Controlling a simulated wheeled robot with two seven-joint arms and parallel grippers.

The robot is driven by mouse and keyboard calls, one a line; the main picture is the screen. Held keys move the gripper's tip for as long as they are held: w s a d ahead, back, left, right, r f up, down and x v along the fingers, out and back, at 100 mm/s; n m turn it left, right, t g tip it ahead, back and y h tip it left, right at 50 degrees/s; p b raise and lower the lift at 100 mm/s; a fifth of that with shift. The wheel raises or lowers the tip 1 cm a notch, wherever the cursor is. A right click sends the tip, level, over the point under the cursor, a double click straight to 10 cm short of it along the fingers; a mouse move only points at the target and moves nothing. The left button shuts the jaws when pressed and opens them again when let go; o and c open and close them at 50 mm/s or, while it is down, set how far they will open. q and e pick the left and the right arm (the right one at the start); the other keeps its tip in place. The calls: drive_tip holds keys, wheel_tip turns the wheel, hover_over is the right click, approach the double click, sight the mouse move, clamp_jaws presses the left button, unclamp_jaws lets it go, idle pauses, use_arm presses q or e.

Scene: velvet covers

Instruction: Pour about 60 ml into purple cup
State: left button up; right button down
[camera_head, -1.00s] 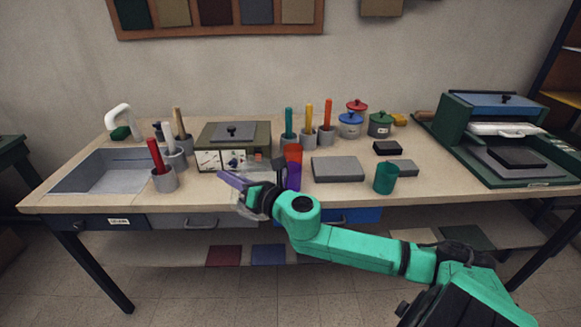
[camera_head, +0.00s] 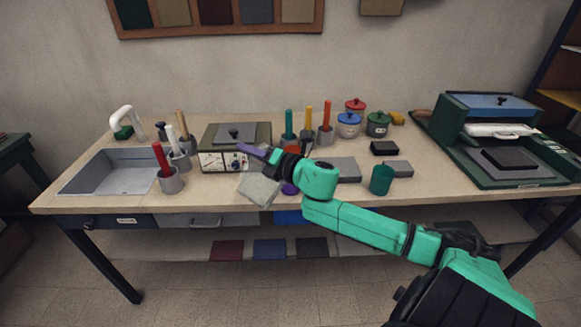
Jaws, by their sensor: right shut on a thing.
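My right gripper (camera_head: 265,165), on the teal arm reaching in from the right, is shut on a pale grey, see-through vessel (camera_head: 259,189). The vessel hangs tilted over the front part of the table, left of the purple cup. The purple cup (camera_head: 289,188) is mostly hidden behind my gripper and wrist; only a small purple patch shows low down. I cannot tell the liquid level in either, nor whether they touch. My left gripper is not in view.
A teal cup (camera_head: 381,180) stands right of my wrist, near grey blocks (camera_head: 347,168). Behind are a boxed appliance (camera_head: 222,160) and pots with coloured handles (camera_head: 326,136). A sink (camera_head: 105,171) is at the left, a green machine (camera_head: 497,170) at the right.

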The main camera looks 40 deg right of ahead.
drive_tip(key=shift+w+d+r, duration=0.1)
drive_tip(key=shift+d+r, duration=0.15)
drive_tip(key=shift+r, duration=0.15)
drive_tip(key=shift+d+r+m+p, duration=0.15)
drive_tip(key=shift+m+p, duration=0.15)
drive_tip(key=shift+p, duration=0.1)
drive_tip(key=shift+w+d+r+m+p, duration=0.1)
drive_tip(key=shift+d+r+m+p, duration=0.1)
drive_tip(key=shift+d+m+p, duration=0.1)
drive_tip(key=shift+d+r, duration=0.1)
drive_tip(key=shift+r, duration=0.05)
drive_tip(key=shift+w+d+r+m+p, duration=0.15)
drive_tip(key=shift+d+r+m+p, duration=0.15)
drive_tip(key=shift+p, duration=0.15)
drive_tip(key=shift+w+d+m, duration=0.1)
drive_tip(key=shift+d+m, duration=0.2)
drive_tip(key=shift+d, duration=0.1)
drive_tip(key=shift+w+d+r+p, duration=0.1)
drive_tip(key=shift+d+r+p, duration=0.1)
drive_tip(key=shift+d+p, duration=0.3)
idle(0.8)
